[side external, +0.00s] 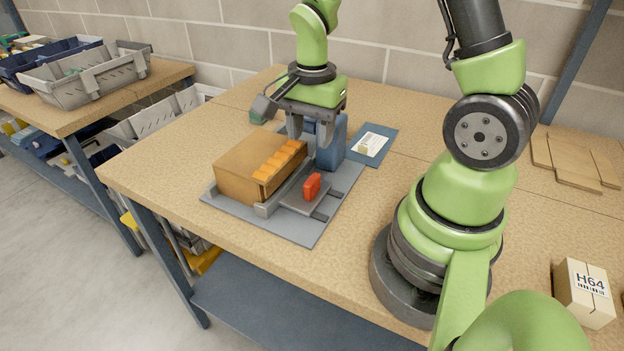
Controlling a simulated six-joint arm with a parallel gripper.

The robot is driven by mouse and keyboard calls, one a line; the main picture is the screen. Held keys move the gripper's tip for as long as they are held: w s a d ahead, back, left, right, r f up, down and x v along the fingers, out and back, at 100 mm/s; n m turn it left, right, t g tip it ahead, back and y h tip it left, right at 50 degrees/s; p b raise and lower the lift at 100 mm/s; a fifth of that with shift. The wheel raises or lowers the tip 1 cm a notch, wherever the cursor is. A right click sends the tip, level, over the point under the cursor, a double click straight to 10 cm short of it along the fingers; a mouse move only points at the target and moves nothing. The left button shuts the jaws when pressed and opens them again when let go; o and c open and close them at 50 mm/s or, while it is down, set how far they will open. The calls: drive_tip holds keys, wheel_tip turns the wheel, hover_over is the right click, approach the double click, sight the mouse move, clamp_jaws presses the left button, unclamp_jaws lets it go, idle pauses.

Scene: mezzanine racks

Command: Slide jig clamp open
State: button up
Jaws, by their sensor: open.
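The jig has a grey base plate (290,227) lying on the wooden bench. A brown block (240,165) with a row of orange pieces (280,159) along its right edge sits on the plate. A grey slide (297,200) with a red knob (312,186) is at the front right of the block. A blue upright block (334,145) stands at the plate's back right. My gripper (311,140) points down over the back of the jig, behind the red knob and apart from it. It is open, with nothing seen between its fingers. Whether a finger touches the blue block is unclear.
A blue card (377,151) with a white label lies right of the jig. Flat wooden boards (570,162) and a box marked H64 (583,292) lie at the right. Grey bins (85,78) stand on another bench. The bench front left of the jig is clear.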

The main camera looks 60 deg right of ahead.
sight(312, 179)
drive_tip(key=shift+d+f+m, duration=0.15)
drive_tip(key=shift+f+m, duration=0.15)
drive_tip(key=shift+f, duration=0.5)
wheel_tip(312, 179, down, 10)
drive_tip(key=shift+r, duration=0.25)
drive_tip(key=shift+c, duration=0.4)
drive_tip(key=shift+s, duration=0.1)
clamp_jaws()
